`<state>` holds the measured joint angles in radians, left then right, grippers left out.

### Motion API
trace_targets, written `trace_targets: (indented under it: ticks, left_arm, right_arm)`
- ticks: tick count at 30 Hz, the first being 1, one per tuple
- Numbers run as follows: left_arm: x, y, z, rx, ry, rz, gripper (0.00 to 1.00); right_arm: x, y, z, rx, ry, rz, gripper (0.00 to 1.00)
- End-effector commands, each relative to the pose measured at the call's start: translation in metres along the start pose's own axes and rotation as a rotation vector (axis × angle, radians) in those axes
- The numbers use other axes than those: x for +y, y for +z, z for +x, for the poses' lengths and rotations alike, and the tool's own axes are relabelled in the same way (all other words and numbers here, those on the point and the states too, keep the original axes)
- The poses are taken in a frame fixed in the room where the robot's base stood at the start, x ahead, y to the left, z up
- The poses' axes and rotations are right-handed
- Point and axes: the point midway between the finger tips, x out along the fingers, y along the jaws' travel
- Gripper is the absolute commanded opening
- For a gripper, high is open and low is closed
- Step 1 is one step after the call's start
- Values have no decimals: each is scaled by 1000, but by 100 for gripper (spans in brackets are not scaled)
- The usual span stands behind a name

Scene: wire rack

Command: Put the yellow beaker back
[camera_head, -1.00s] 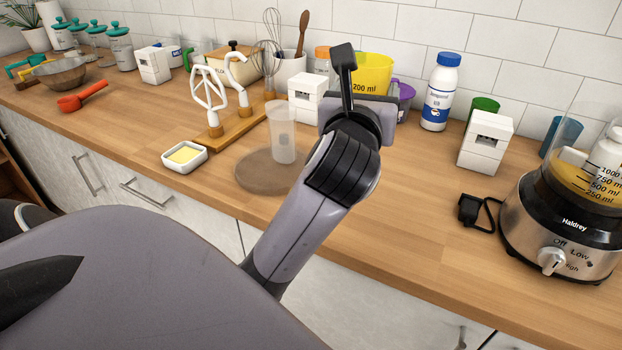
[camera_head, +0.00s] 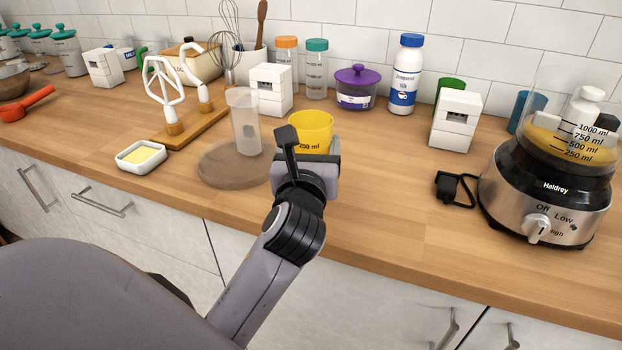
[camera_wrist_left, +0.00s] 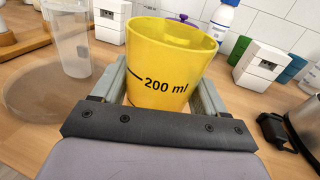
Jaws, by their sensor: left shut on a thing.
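The yellow beaker (camera_head: 312,130), marked 200 ml, is upright or nearly so just right of a round brown board (camera_head: 222,172). My left gripper (camera_head: 316,160) is shut on it, seen from behind, and partly hides its lower part. In the left wrist view the beaker (camera_wrist_left: 168,60) sits between the two fingers, open top up, and looks empty as far as its inside shows. Its base is hidden, so I cannot tell whether it touches the counter. My right gripper is not in view.
A clear tall cup (camera_head: 245,122) stands on the round board, close left of the beaker. A white block (camera_head: 271,88), jars, a purple-lidded pot (camera_head: 356,88) and a milk bottle (camera_head: 405,75) stand behind. A blender (camera_head: 552,185) is at right.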

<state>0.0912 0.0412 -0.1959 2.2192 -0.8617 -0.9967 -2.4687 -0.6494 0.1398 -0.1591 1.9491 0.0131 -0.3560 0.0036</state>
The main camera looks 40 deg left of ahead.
Motion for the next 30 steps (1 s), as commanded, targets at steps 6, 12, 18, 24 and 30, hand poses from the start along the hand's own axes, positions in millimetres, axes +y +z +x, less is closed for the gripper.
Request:
trace_targets:
  ticks: [6, 12, 18, 24, 30]
  left_arm:
    - [1, -18, 0, 1, 1, 1, 35]
    - [1, -49, 0, 3, 0, 2, 35]
    - [1, -49, 0, -1, 0, 0, 35]
    - [1, -52, 0, 0, 0, 2, 35]
    - [1, -52, 0, -1, 0, 1, 98]
  right_arm:
    - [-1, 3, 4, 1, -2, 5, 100]
    - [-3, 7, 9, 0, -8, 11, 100]
    - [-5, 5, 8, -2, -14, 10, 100]
    - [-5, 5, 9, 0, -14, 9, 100]
    - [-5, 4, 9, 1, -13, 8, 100]
